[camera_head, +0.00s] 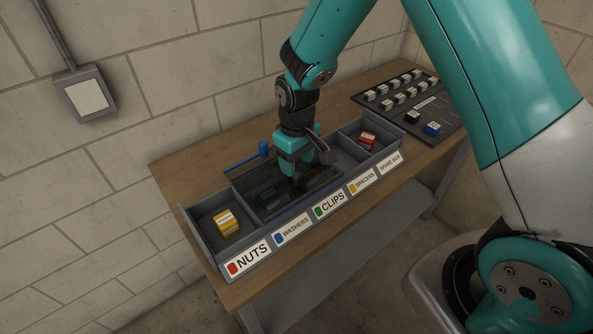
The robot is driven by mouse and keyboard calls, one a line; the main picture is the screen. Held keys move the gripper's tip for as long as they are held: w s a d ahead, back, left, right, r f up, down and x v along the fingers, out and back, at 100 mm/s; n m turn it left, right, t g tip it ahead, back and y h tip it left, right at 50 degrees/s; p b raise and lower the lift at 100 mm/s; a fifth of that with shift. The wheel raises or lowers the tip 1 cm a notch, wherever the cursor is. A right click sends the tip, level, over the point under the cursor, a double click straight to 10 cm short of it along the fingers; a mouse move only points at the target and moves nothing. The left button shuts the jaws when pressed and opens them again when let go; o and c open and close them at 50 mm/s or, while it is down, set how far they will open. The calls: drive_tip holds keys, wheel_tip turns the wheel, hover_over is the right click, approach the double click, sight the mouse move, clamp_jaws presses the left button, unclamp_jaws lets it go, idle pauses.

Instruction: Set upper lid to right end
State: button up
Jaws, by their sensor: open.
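A long grey bin (192,232) with a row of compartments lies on the workbench. Its front labels read NUTS, WASHERS, CLIPS, SPACERS and one less clear label that looks like SPARE BOX. A dark, see-through lid panel (262,195) covers the middle-left part of the bin, behind WASHERS and CLIPS. I cannot clearly tell the upper lid from any lower one. My gripper (304,178) is open and points down at the right part of the dark panel. It hides part of that panel, and contact cannot be told.
Yellow blocks (225,222) sit in the left end compartment and red ones (367,140) toward the right end. A blue knob (263,149) stands at the bin's back edge. A dark board (414,106) with several small blocks lies at the right.

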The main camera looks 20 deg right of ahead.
sight(297, 174)
drive_tip(key=shift+f+p, duration=0.5)
drive_tip(key=shift+f, duration=2.2)
clamp_jaws()
